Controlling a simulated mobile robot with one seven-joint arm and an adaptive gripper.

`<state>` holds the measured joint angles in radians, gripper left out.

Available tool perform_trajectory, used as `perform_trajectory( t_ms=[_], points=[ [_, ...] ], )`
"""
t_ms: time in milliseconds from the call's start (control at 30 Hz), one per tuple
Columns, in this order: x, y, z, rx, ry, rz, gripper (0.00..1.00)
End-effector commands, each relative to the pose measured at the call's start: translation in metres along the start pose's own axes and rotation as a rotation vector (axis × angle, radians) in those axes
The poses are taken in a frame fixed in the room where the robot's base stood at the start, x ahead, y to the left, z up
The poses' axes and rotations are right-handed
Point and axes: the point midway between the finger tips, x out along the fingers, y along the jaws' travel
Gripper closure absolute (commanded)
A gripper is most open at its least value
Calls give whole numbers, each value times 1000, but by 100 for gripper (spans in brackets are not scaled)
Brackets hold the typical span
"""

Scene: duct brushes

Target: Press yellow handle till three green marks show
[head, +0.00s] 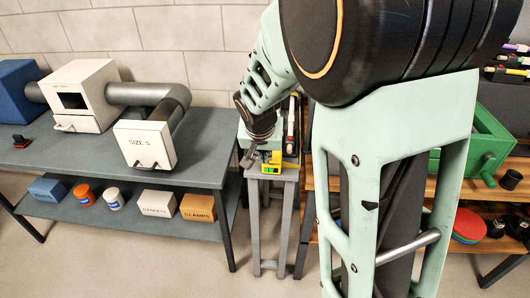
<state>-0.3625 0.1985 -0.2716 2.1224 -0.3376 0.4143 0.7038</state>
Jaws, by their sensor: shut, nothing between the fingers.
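A small yellow part (272,157), which looks like the yellow handle, sits at the front of a device on a narrow grey stand (284,175). Below it is a small dark panel with green on it (270,169); the separate marks are too small to count. My gripper (248,160) is shut and empty, pointing down just left of the yellow part. I cannot tell whether it touches it. My arm and gripper hide part of the device.
A grey bench (212,150) on the left holds a white box with a duct (150,94) and a "SIZE S" box (145,145). Labelled boxes and jars fill its lower shelf. On the right, a wooden shelf (506,165) holds a green frame (485,140). Floor in front is clear.

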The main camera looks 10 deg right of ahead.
Motion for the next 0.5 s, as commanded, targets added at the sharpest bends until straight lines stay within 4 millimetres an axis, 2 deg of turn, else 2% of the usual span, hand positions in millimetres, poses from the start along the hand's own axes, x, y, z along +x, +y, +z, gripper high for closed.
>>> perform_trajectory(
  t_ms=[33, 500],
  points=[
    [8, 0, 6, 0, 0, 0, 100],
    [23, 0, 26, 0, -2, 0, 100]
  ],
)
